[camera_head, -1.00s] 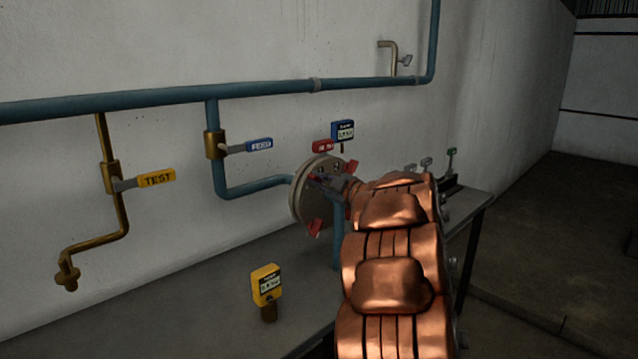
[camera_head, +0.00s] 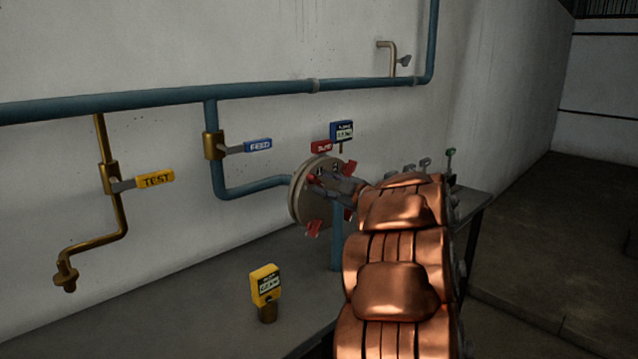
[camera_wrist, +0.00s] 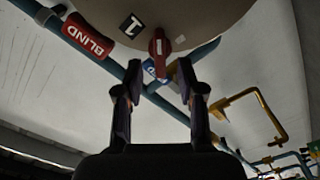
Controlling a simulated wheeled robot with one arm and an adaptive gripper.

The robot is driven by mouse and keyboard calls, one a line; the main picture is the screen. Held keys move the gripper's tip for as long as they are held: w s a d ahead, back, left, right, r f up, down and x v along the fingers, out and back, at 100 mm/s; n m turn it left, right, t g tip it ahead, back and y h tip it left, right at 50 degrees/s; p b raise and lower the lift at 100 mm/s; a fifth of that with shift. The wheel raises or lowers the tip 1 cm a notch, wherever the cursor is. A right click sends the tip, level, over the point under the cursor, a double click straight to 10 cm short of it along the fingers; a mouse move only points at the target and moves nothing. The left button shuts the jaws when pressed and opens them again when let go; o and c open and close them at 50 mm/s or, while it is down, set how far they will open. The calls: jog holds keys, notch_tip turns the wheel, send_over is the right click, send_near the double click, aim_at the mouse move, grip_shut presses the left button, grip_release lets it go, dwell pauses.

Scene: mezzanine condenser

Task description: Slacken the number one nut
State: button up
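A round pale flange (camera_head: 298,200) with several red nuts around its rim stands at the end of the blue pipe. In the wrist view the flange (camera_wrist: 205,12) fills the top, with a plate marked 1 (camera_wrist: 131,26) on it. Beside that plate is a red nut (camera_wrist: 159,46) with a pale mark on its face. My gripper (camera_wrist: 159,68) is open, its fingers on either side of the red nut in the picture; I cannot tell whether the tips reach around it. No contact shows. In the head view my gripper (camera_head: 332,187) is at the flange face, partly hiding it.
A red BLIND handle (camera_wrist: 88,36) is left in the wrist view. The blue FEED handle (camera_head: 257,145) and yellow TEST handle (camera_head: 155,179) are on the wall pipes. A yellow gauge (camera_head: 265,285) stands on the grey bench (camera_head: 190,310); a blue gauge (camera_head: 342,132) is above the flange.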

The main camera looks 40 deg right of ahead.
jog(key=s, duration=0.9)
jog(key=shift+a, duration=0.1)
dwell(0.3)
